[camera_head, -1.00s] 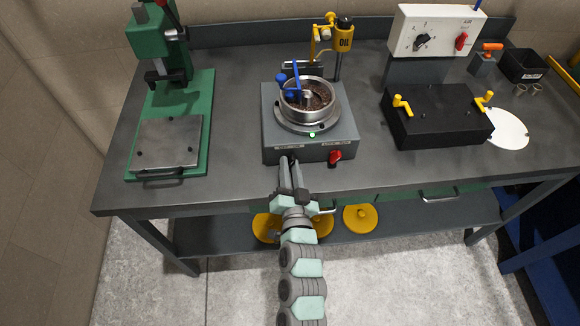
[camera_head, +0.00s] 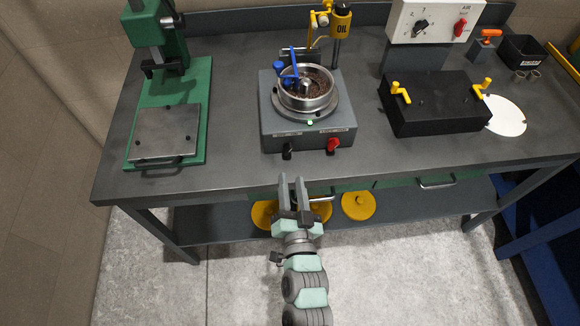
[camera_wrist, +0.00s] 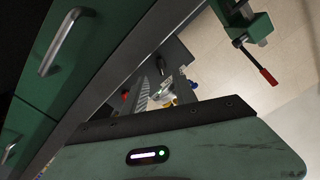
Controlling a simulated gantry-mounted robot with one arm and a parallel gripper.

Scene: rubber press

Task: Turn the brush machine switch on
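The brush machine (camera_head: 265,132) is a grey box on the bench with a round metal bowl (camera_head: 325,100) of brown material and a blue handle on top. A small green light (camera_head: 310,122) glows on it. On its front edge are a black switch (camera_head: 288,150) at left and a red switch (camera_head: 333,145) at right, the red one tilted. My gripper (camera_head: 291,179) is in front of the bench edge, below the black switch and apart from it. Its two fingers are spread and empty. In the wrist view a red knob (camera_wrist: 125,93) shows small near the fingers.
A green press (camera_head: 200,120) stands left on the bench. A black box with yellow handles (camera_head: 435,112) and a white control box (camera_head: 440,20) are at right. Drawer handles (camera_head: 437,183) stick out under the bench front. The bench edge lies just beyond my gripper.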

